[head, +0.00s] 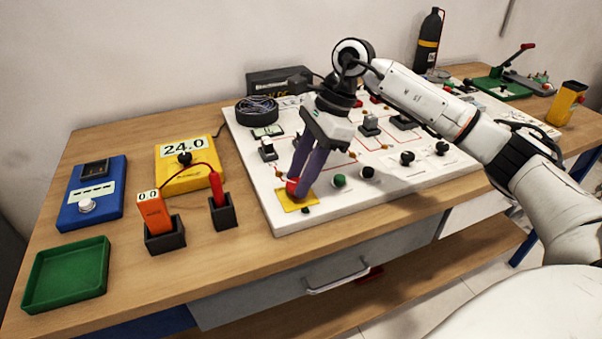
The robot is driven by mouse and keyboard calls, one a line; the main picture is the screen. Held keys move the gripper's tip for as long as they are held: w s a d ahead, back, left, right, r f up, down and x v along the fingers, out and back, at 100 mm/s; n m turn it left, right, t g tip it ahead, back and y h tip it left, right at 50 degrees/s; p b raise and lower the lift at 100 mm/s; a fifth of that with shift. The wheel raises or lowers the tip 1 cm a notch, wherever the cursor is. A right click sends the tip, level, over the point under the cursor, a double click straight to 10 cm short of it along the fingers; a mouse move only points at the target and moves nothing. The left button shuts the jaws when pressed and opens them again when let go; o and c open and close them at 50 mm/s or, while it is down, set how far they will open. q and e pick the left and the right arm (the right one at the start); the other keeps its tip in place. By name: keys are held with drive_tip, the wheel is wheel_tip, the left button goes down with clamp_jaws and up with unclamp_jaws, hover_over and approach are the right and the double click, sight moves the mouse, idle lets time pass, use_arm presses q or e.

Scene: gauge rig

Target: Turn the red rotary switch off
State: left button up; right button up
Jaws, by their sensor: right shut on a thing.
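The red rotary switch (292,186) sits on a yellow plate (296,203) at the front left corner of the white board (345,212). My right gripper (298,182) reaches down from above and its dark fingers are shut on the red switch. The fingers cover much of the switch, so which way its knob points cannot be told. My left gripper is not in the head view.
Green and black knobs (339,180) stand just right of the switch. A yellow meter (183,168), an orange probe (154,213) in a black holder, a blue box (92,194) and a green tray (66,274) stand on the left. Bare wood lies in front of the board.

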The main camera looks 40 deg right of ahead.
drive_tip(key=shift+n, duration=0.4)
drive_tip(key=o, duration=1)
drive_tip(key=shift+r, duration=0.1)
drive_tip(key=v, duration=1)
drive_tip(key=shift+w+d+r, duration=0.1)
drive_tip(key=shift+w, duration=0.1)
